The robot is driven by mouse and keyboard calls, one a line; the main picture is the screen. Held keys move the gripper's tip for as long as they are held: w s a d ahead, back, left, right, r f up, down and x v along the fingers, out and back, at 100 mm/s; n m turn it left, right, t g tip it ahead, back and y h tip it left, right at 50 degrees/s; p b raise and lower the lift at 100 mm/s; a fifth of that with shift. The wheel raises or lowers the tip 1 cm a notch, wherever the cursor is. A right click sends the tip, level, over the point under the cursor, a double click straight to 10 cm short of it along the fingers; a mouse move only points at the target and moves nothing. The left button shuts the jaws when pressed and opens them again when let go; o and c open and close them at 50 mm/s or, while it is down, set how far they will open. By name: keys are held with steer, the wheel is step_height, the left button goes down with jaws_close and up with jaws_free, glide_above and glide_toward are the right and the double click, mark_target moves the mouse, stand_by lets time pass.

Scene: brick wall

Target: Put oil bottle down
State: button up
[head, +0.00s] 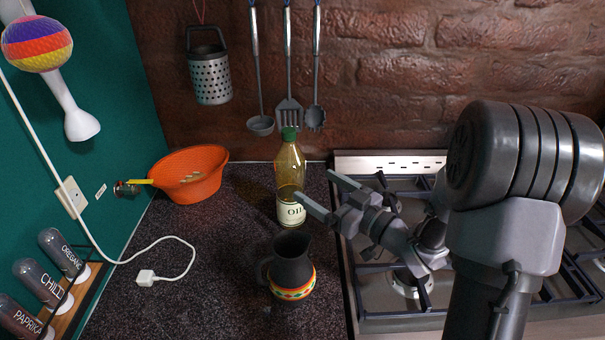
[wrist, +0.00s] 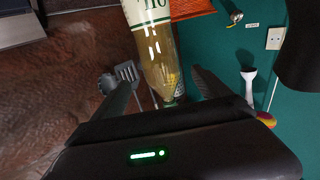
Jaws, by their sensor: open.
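The oil bottle (head: 290,168), with yellowish contents, a green cap and a pale "OIL" label, stands upright on the dark speckled countertop (head: 225,250) in the head view. My gripper (head: 313,185) is open just to its right, with both fingers pointing toward it. The near fingertip overlaps the bottle's edge in the picture. In the wrist view the bottle (wrist: 157,50) appears upside down, between and beyond the spread fingers of my gripper (wrist: 162,74). I cannot tell whether a finger touches it.
A dark jug (head: 291,262) with a colourful band stands in front of the bottle. An orange bowl (head: 190,177) sits behind left. A gas hob (head: 390,215) lies to the right, under my arm. A white cable (head: 180,275) lies left; utensils hang on the brick wall.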

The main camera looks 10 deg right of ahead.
steer(key=s+d+r+m+g+h, duration=0.2)
steer(key=s+d+r+m+h, duration=0.45)
steer(key=h, duration=0.55)
steer(key=s+a+f+m+g+y, duration=0.1)
steer(key=s+a+m+g+y, duration=0.1)
steer(key=s+a, duration=0.4)
steer(key=s+a+m+g+y, duration=0.1)
steer(key=s+a+g, duration=0.4)
steer(key=s, duration=0.9)
steer(key=shift+s+a+f+m+y+p, duration=0.4)
steer(key=shift+a+m, duration=0.3)
steer(key=shift+m, duration=0.15)
